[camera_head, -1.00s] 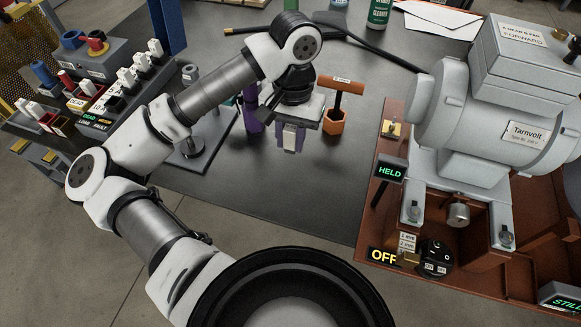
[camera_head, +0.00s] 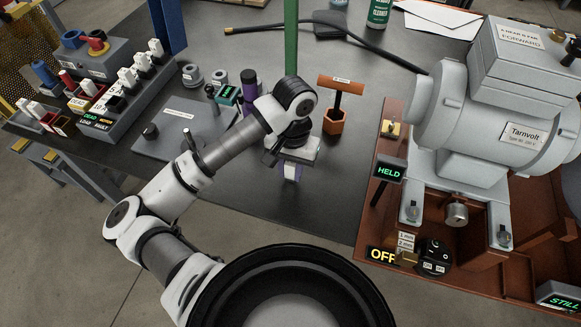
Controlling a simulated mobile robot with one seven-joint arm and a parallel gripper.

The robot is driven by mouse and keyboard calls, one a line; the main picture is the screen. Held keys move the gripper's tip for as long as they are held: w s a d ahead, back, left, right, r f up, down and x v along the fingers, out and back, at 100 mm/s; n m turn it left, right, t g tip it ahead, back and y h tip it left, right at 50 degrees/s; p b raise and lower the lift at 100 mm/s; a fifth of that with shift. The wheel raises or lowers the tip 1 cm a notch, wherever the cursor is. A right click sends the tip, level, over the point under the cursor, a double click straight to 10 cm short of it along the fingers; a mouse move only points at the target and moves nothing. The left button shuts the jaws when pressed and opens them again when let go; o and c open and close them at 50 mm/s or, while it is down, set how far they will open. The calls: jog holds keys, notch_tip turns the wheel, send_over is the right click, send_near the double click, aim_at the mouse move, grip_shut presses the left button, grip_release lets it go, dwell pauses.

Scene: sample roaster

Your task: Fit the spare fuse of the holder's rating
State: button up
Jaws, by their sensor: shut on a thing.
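My gripper (camera_head: 291,174) points down over the dark bench, left of the orange hexagonal piece. It is shut on a small pale piece (camera_head: 290,172), only partly visible between the fingers; its marking cannot be read. At the left stands a grey fuse panel (camera_head: 112,103) with a row of white carriers (camera_head: 127,78) and green and white labels reading DEAD, LOAD and FAULT. A tray of several small coloured fuses (camera_head: 40,117) lies at its left end. Their ratings are too small to read. My gripper is well to the right of the panel and apart from it.
A grey plate (camera_head: 170,137) with a black knob lies between panel and arm. A purple cylinder (camera_head: 249,88), a green post (camera_head: 291,40) and an orange hexagonal piece with a T-handle (camera_head: 335,121) stand near my arm. The Tarnvolt motor (camera_head: 520,132) fills the right. Bench front is clear.

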jog(key=shift+f+b, duration=0.15)
jog(key=shift+b, duration=0.15)
jog(key=o, duration=1)
jog(key=shift+r+p, duration=0.4)
jog(key=r, duration=0.3)
jog(key=w+r+b, duration=0.1)
jog(key=r, duration=0.7)
jog(key=shift+w+d, duration=0.2)
jog(key=shift+d, duration=0.05)
jog(key=shift+r, duration=0.25)
jog(key=shift+d, duration=0.1)
